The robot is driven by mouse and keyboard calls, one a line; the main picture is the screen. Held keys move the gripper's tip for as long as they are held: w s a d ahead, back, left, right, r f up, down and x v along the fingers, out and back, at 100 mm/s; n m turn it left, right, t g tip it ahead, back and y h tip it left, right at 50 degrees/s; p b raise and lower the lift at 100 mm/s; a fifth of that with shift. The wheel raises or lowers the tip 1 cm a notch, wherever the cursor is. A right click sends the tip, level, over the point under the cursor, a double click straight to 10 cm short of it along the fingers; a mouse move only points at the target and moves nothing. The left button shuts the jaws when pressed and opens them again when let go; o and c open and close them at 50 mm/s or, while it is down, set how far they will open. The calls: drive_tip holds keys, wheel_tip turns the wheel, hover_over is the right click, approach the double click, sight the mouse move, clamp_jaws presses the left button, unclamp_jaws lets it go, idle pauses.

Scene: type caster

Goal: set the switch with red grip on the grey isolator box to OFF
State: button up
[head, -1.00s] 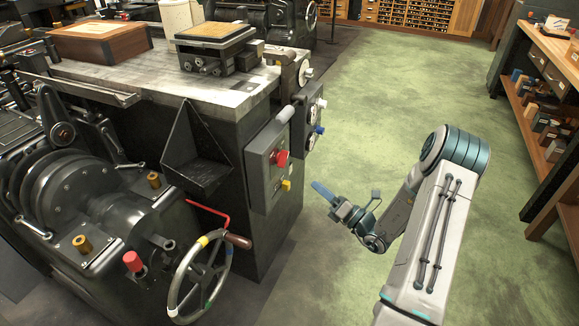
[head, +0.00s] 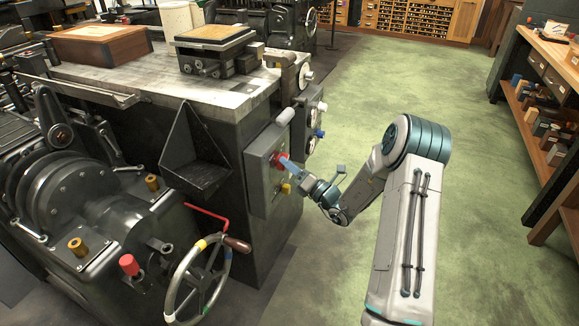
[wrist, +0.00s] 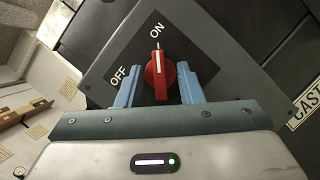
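The grey isolator box (head: 262,172) is mounted on the side of the dark machine. Its switch with red grip (wrist: 160,76) shows in the wrist view, with the white mark on the grip pointing at the ON label (wrist: 157,31). The OFF label (wrist: 119,76) is to the left of ON. My gripper (wrist: 158,88) is open, with one blue finger on each side of the red grip and a visible gap on both sides. In the head view my gripper (head: 290,167) is at the box front and partly hides the red grip.
A yellow knob (head: 286,188) sits low on the box. A handwheel (head: 198,280) stands in front at left. Green floor is clear at right.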

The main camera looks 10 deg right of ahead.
clamp_jaws()
drive_tip(key=shift+f+n, duration=0.1)
drive_tip(key=shift+n, duration=0.5)
drive_tip(key=n+g+y+b, duration=0.1)
drive_tip(key=n+g+y, duration=0.1)
drive_tip(key=n, duration=0.6)
drive_tip(key=n+g+y+b, duration=0.2)
drive_tip(key=n+g, duration=0.2)
drive_tip(key=n, duration=0.4)
drive_tip(key=n+g+y+b, duration=0.1)
drive_tip(key=n+g+y, duration=0.2)
drive_tip(key=n, duration=0.5)
drive_tip(key=shift+w+d+g, duration=0.3)
drive_tip(key=shift+w, duration=0.05)
drive_tip(key=shift+n+b, duration=0.3)
